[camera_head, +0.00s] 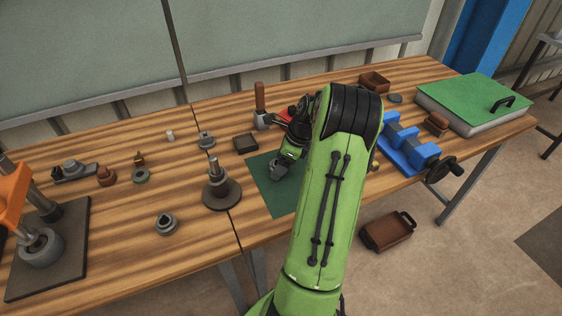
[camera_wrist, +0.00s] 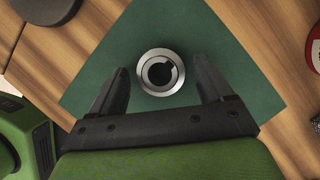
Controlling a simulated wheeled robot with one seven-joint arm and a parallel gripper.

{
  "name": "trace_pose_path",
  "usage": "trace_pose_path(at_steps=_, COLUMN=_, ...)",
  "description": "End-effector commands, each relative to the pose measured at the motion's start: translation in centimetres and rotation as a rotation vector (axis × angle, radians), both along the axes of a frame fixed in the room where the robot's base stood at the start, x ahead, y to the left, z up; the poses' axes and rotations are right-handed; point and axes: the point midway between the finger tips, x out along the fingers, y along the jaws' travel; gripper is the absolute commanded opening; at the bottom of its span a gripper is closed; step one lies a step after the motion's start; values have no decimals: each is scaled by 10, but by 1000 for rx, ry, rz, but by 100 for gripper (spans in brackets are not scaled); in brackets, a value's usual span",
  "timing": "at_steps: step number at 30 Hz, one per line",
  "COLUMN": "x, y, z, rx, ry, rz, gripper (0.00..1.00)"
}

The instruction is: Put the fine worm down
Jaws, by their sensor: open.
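A round, ring-like steel part (camera_wrist: 160,72), which I take to be the fine worm, sits on the dark green mat (camera_wrist: 95,65). Its dark bore faces up in the wrist view, with a small notch at one side. My gripper (camera_wrist: 158,78) is open, one finger on each side of the part, with a visible gap to each finger. In the head view my gripper (camera_head: 281,162) is low over the mat (camera_head: 263,186), and my arm hides part of the mat. The height of the fingers around the part is hard to tell.
A round-based spindle (camera_head: 221,193) stands left of the mat.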

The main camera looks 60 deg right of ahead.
Motion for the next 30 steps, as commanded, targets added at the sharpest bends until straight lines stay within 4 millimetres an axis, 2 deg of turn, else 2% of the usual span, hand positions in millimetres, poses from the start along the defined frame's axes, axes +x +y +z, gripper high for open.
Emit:
trace_pose_path(at_steps=5, x=-1, y=-1, z=6, rx=-1, ry=0, rz=0, gripper=80)
trace_pose_path(at_steps=8, x=-7, y=-4, z=25, rx=-3, ry=-1, rz=-3, gripper=80)
trace_pose_path(at_steps=15, x=-30, y=-14, z=87, rx=-4, ry=-2, rz=-3, gripper=80)
trace_pose_path(at_steps=18, x=-37, y=-17, z=104, rx=-2, ry=-1, rz=-2, gripper=80)
trace_pose_path(at_steps=22, x=-42, y=-18, z=114, rx=0, ry=0, rz=-1, gripper=80)
trace_pose_path(at_steps=27, x=-42, y=-18, z=115, rx=-1, ry=0, rz=2, gripper=80)
trace_pose_path(at_steps=29, x=-38, y=-12, z=118, rx=-14, ry=3, rz=31, gripper=80)
trace_pose_path(at_steps=30, x=-31, y=-3, z=123, rx=-37, ry=6, rz=83, gripper=80)
